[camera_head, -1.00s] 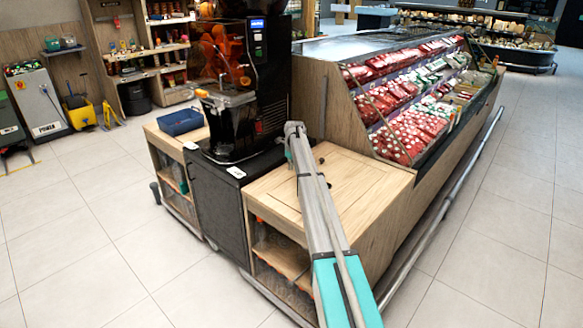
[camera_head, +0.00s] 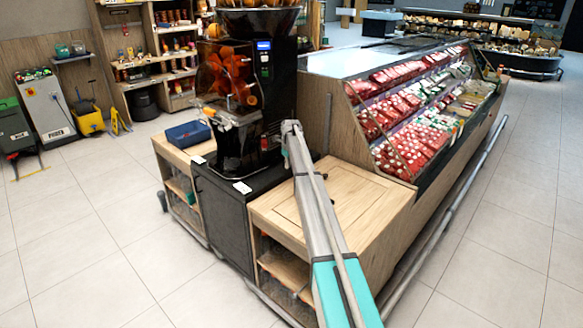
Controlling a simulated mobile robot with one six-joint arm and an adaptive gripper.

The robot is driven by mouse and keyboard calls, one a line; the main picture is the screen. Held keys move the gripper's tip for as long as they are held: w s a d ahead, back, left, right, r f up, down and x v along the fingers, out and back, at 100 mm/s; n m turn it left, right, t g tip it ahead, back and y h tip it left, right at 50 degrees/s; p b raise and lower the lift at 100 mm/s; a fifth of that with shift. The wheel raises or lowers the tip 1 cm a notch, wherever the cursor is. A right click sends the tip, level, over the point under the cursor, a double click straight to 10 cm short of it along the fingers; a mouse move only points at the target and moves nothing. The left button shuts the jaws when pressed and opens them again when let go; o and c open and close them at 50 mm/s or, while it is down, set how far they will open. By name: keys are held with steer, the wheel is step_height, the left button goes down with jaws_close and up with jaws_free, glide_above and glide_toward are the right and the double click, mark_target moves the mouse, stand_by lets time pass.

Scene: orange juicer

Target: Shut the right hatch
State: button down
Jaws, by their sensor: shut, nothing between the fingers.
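The right wooden counter (camera_head: 390,207) stands to the right of the orange juicer (camera_head: 250,92). Its top holds an inset square wooden panel (camera_head: 345,188), which seems to be the right hatch. The panel looks flat and level with the top, though my arm crosses it and hides part of it. I cannot tell whether it is fully down. My arm reaches up from the bottom of the picture to an elbow near the juicer's right side. My gripper does not show; it is hidden behind the arm.
A dark cabinet (camera_head: 222,218) carries the juicer. A blue tray (camera_head: 188,134) sits on the left wooden counter. A refrigerated display (camera_head: 425,108) with packed goods adjoins the right counter, with a rail (camera_head: 468,195) along its foot. Tiled floor (camera_head: 95,250) is free left and right.

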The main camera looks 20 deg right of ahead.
steer(key=shift+w+a+r+p, duration=0.3)
steer(key=shift+w+r+p, duration=0.15)
steer(key=shift+w+r, duration=0.15)
steer(key=shift+w+a+r+p, duration=0.25)
steer(key=shift+w+r+p, duration=0.2)
steer(key=shift+r, duration=0.1)
steer(key=shift+s, duration=0.1)
steer(key=s+a+r+n+p, duration=0.1)
steer(key=s+a+n, duration=0.6)
steer(key=s, duration=1.2)
steer(key=s+a+r+n+p, duration=0.1)
steer(key=s+a+n, duration=0.6)
steer(key=s+n, duration=0.6)
steer(key=s+a+r+n+g+p, duration=0.1)
steer(key=s+a+n, duration=0.6)
steer(key=s, duration=1.9)
steer(key=shift+s+r+n+h+p, duration=0.15)
steer(key=shift+r+n+h+p, duration=0.25)
steer(key=shift+n, duration=1.3)
steer(key=shift+a, duration=0.1)
